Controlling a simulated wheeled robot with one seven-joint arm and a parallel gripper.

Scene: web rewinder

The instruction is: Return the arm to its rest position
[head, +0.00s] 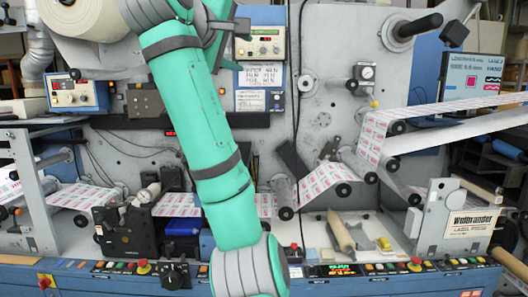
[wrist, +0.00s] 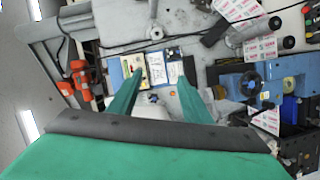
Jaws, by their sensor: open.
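My green arm (head: 205,120) stands raised in front of the machine in the head view, running from the bottom middle up to the top edge. Its upper end is cut off or overlapped there, so the gripper is not clear in that view. In the wrist view my gripper (wrist: 158,82) shows two green fingers spread apart, with nothing between them. Behind the gap are control boxes and labels on the machine's grey panel, apart from the fingers. The web rewinder (head: 330,110) fills the head view, partly hidden by my arm.
A printed label web (head: 325,180) runs over several rollers. A large pale roll (head: 85,18) is at upper left. Along the front is a blue ledge with buttons (head: 415,265). A black-and-grey unit (head: 127,228) stands left of my arm. A wooden-coloured bar (head: 341,232) lies to the right.

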